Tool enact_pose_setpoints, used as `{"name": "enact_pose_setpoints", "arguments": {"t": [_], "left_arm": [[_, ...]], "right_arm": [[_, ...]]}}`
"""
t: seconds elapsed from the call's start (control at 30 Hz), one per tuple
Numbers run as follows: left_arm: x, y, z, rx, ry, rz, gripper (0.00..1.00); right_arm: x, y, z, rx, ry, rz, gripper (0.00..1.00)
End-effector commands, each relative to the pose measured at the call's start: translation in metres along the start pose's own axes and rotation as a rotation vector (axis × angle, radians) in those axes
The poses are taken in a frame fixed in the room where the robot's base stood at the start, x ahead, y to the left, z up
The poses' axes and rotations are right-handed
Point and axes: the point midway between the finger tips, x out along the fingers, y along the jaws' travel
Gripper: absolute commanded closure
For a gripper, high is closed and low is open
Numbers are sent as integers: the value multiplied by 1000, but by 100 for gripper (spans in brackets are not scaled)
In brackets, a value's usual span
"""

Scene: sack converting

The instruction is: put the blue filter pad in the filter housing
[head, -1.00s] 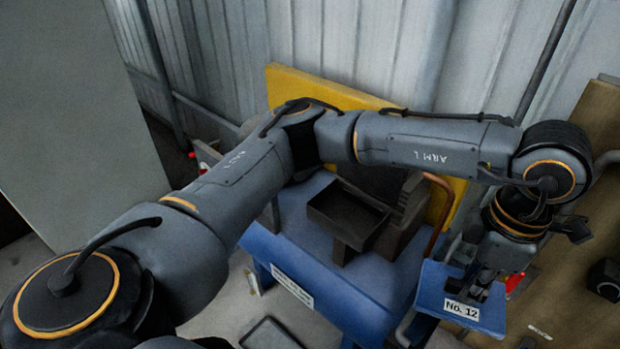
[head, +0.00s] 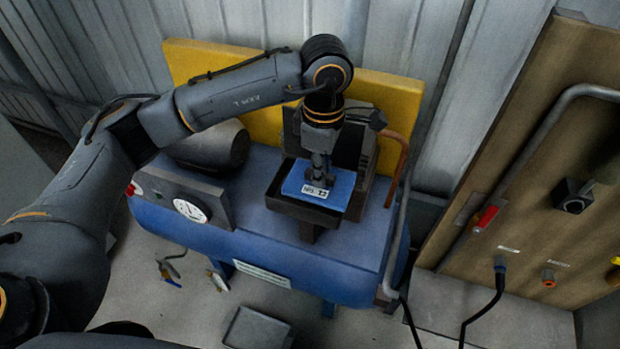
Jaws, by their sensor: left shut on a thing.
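The blue filter pad (head: 338,198) carries a white label and lies level within the outline of the dark, open filter housing (head: 285,207). The housing stands on the blue compressor tank. My left gripper (head: 320,180) points straight down and is shut on the pad from above. The gripper hides part of the pad's middle, and I cannot tell whether the pad touches the housing floor. My right gripper is not in view.
A pressure gauge (head: 190,210) sits on the tank left of the housing. A yellow panel (head: 215,62) stands behind, and a copper pipe (head: 397,165) rises at the right. A wooden board (head: 520,200) with a red-handled switch stands further right.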

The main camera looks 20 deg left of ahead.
Motion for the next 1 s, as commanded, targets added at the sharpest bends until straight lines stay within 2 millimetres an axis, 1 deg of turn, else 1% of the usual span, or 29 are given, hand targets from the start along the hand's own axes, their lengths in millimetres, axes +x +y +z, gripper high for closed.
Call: {"name": "enact_pose_setpoints", "arguments": {"t": [0.03, 0.1, 0.2, 0.47, 0.5, 0.6, 0.7, 1.0], "left_arm": [[12, 4, -6, -2, 3, -8, 100], [24, 10, -13, -1, 2, -8, 100], [36, 17, -20, 1, 2, -6, 100], [51, 26, -28, 1, 1, -5, 100], [55, 28, -31, -1, 2, -6, 100], [70, 27, -30, 3, 2, -9, 100], [82, 28, -29, 2, 0, -6, 100], [86, 28, -29, 3, 1, -2, 100]], "right_arm": [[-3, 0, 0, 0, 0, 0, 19], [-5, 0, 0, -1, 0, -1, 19], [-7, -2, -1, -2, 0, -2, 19], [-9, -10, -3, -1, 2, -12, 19], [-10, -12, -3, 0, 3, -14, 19], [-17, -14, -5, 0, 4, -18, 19], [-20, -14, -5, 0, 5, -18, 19], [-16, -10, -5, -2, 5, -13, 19]]}}
